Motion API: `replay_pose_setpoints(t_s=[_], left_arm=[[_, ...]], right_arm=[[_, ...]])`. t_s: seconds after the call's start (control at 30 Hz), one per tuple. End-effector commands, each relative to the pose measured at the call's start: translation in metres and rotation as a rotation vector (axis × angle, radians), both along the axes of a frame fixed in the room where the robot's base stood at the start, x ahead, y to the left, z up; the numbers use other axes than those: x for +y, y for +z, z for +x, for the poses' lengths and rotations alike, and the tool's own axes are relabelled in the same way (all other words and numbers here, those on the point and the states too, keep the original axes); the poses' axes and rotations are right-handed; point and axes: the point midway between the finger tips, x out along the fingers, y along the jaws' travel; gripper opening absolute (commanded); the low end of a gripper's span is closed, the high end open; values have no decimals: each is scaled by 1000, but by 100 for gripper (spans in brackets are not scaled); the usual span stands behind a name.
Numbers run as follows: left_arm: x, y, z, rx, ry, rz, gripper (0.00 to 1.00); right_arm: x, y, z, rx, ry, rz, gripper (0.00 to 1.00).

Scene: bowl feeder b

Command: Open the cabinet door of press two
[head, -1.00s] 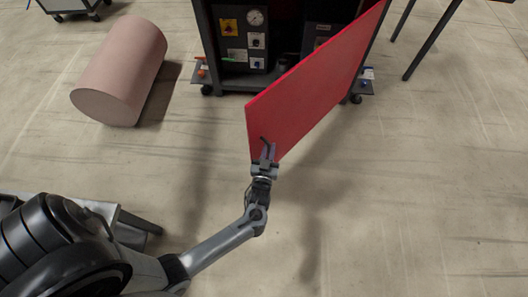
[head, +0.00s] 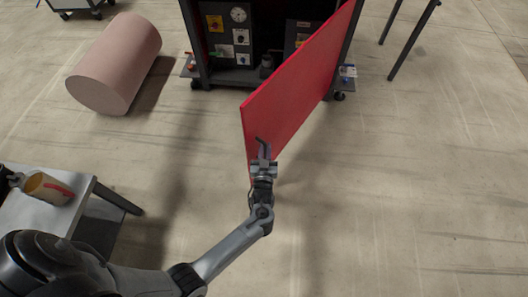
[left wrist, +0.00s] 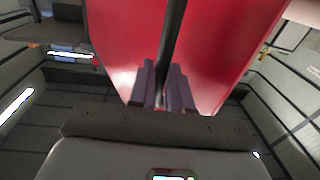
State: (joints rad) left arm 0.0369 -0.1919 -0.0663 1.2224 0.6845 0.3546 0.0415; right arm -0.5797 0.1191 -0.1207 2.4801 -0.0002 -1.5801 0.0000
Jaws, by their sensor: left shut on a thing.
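The red cabinet door (head: 298,88) stands swung out from the dark press cabinet (head: 232,76), hinged at the cabinet's right side, and part of the interior shows. A dark bar handle (left wrist: 174,32) is on the door's face. My left gripper (head: 263,158) is at the door's near lower end, and its fingers (left wrist: 164,92) are shut around the handle in the left wrist view. The right gripper is in neither view.
A pink cylinder (head: 117,62) lies on the floor to the left. A table (head: 85,195) with a tan container (head: 48,188) stands at the lower left. Table legs (head: 410,40) show at the upper right. The floor right of the door is clear.

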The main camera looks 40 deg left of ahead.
Motion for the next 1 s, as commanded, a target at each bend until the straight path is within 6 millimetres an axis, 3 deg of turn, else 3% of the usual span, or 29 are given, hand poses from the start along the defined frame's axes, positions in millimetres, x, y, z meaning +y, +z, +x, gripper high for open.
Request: replay_pose_setpoints(t_s=[0.03,0.23,0.27,0.33,1.0], left_arm=[[-1,-7,-1,18,-5,-4,0],[-1,-8,-2,18,-5,-3,0],[-1,-8,-2,19,-5,-4,23],[-1,-7,-2,17,-4,-4,33],[1,-3,-6,8,-2,0,34]], right_arm=[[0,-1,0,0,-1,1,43],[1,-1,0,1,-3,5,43],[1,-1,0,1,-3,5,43],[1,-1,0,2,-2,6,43],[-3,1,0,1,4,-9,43]])
